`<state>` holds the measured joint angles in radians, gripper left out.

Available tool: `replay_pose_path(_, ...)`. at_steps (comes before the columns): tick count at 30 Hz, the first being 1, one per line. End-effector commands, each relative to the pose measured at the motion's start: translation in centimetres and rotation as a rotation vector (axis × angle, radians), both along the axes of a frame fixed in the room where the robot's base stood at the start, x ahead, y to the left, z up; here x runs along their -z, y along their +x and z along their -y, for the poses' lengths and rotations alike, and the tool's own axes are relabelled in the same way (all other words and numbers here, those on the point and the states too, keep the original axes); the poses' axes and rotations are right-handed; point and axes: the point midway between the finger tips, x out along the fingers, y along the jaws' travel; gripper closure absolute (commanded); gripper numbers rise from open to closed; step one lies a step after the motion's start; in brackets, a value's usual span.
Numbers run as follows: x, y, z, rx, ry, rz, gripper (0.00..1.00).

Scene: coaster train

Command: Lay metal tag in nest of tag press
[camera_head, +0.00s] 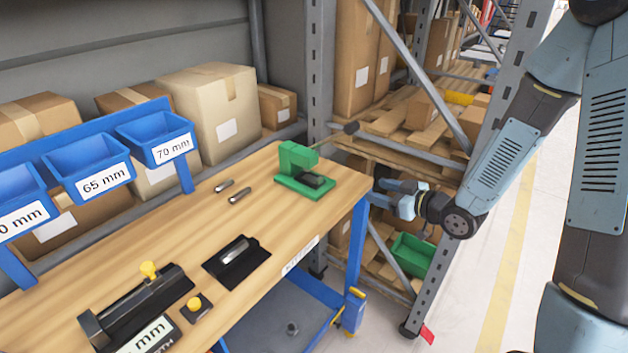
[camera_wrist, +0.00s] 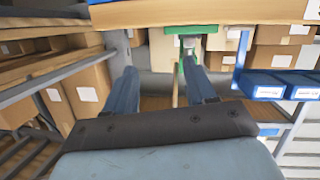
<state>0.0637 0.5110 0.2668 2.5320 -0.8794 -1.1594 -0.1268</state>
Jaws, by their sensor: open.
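The green tag press (camera_head: 296,165) stands on the far right end of the wooden bench, its lever sticking out to the right. A dark block (camera_head: 312,181), which may be its nest, sits at its base; I see no tag on it. A silver piece (camera_head: 236,252), perhaps the metal tag, lies on a black holder (camera_head: 222,268) mid-bench. My gripper (camera_head: 390,193) is just beyond the bench's right edge, near the press and apart from it. In the wrist view my gripper (camera_wrist: 160,70) is open and empty. The press (camera_wrist: 189,72) shows upside down ahead.
Two small metal pins (camera_head: 239,195) lie left of the press. A black fixture (camera_head: 135,305) with a yellow knob and a small yellow-knobbed block (camera_head: 195,307) are at the near end. Blue labelled bins (camera_head: 88,165) line the back. A shelving upright (camera_head: 440,240) stands near my arm.

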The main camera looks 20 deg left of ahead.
Motion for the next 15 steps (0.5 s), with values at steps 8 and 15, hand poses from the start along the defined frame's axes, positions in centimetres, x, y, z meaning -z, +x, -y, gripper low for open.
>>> replay_pose_path(8, 1.0, -2.8, -2.4, -0.105, 0.226, -0.011, 0.45)
replay_pose_path(15, 0.9, -2.9, -3.9, -0.124, 0.275, -0.010, 0.45)
